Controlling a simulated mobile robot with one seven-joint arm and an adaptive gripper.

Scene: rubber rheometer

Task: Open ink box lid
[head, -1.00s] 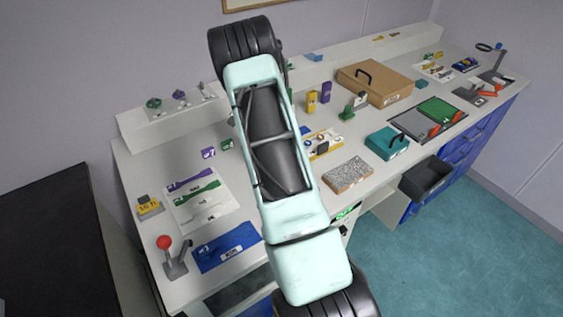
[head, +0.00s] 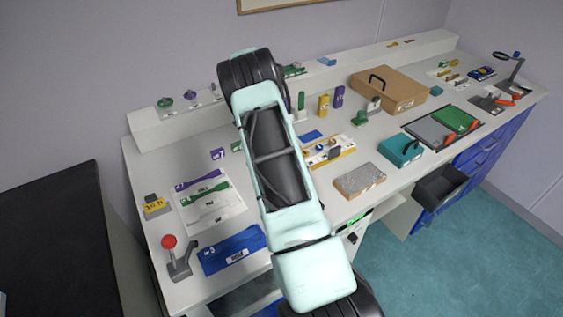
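My arm crosses the middle of the picture, left of both boxes. My gripper is not in view.
A grey and green panel (head: 431,133) lies right of the teal box, and a dark open bin (head: 440,187) hangs at the front edge below it. A grey speckled block (head: 360,181) lies to its left. A red-knobbed lever (head: 173,250) stands at the left front.

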